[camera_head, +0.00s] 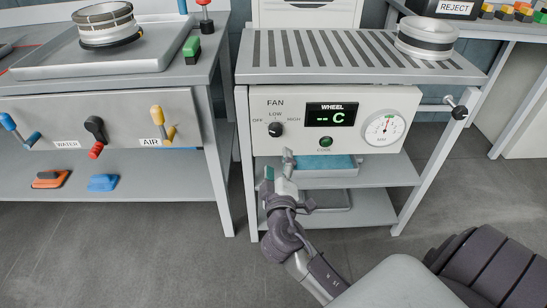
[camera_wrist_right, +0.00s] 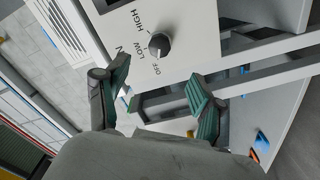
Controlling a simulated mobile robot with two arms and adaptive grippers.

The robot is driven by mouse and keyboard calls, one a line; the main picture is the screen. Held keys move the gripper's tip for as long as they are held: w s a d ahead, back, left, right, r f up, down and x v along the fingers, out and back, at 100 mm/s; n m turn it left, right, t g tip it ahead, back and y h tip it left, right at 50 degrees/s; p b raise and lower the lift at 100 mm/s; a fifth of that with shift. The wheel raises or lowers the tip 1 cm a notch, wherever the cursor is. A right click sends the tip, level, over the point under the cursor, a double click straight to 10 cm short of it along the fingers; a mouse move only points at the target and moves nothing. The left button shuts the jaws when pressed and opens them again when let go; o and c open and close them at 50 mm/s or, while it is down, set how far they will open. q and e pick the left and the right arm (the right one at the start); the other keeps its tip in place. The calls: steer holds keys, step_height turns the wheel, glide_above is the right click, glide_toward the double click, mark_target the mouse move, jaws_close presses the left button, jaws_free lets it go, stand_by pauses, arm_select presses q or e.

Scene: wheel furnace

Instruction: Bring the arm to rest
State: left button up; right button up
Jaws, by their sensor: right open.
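My right gripper (camera_head: 279,168) is in front of the grey panel of the fan station, below the fan knob (camera_head: 275,129). In the right wrist view its two green-padded fingers (camera_wrist_right: 160,90) stand apart with nothing between them. The black fan knob also shows in the wrist view (camera_wrist_right: 159,45), beyond the fingers and apart from them. In the head view the knob sits by the OFF, LOW and HIGH marks. My left gripper is in neither view.
The panel has a display (camera_head: 331,115) reading "-- C", a green button (camera_head: 326,142) and a round gauge (camera_head: 384,128). A slatted top (camera_head: 330,55) carries a metal wheel (camera_head: 427,38). Blue-topped tray (camera_head: 325,166) sits on the shelf below. Left bench (camera_head: 100,108) has valve levers. Floor in front is clear.

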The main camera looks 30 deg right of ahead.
steer(key=shift+f, duration=0.1)
